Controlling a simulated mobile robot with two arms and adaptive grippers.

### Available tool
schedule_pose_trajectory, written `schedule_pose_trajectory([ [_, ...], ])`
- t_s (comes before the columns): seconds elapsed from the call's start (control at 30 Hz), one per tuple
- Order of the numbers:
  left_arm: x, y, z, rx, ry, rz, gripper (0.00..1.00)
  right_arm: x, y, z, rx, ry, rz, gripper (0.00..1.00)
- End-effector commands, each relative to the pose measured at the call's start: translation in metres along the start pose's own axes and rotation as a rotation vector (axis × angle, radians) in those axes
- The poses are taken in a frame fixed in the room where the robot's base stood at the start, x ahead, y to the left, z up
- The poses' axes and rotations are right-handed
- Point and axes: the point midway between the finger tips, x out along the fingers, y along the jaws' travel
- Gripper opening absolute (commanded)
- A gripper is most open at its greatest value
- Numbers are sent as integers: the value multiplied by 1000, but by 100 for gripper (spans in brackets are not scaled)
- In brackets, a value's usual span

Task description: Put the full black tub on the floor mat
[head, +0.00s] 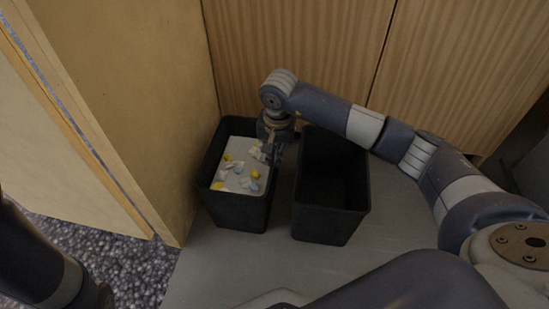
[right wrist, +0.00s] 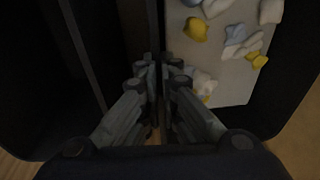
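The full black tub (head: 238,213) stands upright on a grey surface (head: 230,270). White, yellow and grey-blue sweets (head: 240,175) lie on a pale layer inside it; they also show at the upper right of the right wrist view (right wrist: 236,45). My right gripper (head: 275,155) is at this tub's right rim, pointing down. In the right wrist view its fingers (right wrist: 159,80) are close together on either side of the tub's dark wall, shut on it. My left gripper is out of view. I cannot tell which surface is the floor mat.
An empty black tub (head: 328,226) stands close to the right of the full one. Wooden panels (head: 300,50) rise behind, and a pale wooden panel (head: 130,100) stands at the left. Speckled grey flooring (head: 125,262) lies at the lower left. Grey surface in front is clear.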

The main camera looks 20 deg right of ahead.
Motion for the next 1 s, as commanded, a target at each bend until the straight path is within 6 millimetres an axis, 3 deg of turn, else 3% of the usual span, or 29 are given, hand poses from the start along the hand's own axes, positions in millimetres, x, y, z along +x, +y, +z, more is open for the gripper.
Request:
schedule_pose_trajectory([
  [0.33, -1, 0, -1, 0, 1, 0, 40, 0, -2, -1, 1, 4, -8, 0],
  [0.47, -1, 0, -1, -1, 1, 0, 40, 2, 0, 0, 0, 1, -2, 25],
  [0.8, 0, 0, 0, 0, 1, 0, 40, 0, 0, 0, 1, 1, -2, 25],
  [1.0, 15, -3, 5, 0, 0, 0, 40, -22, -1, -2, 0, 2, -2, 25],
])
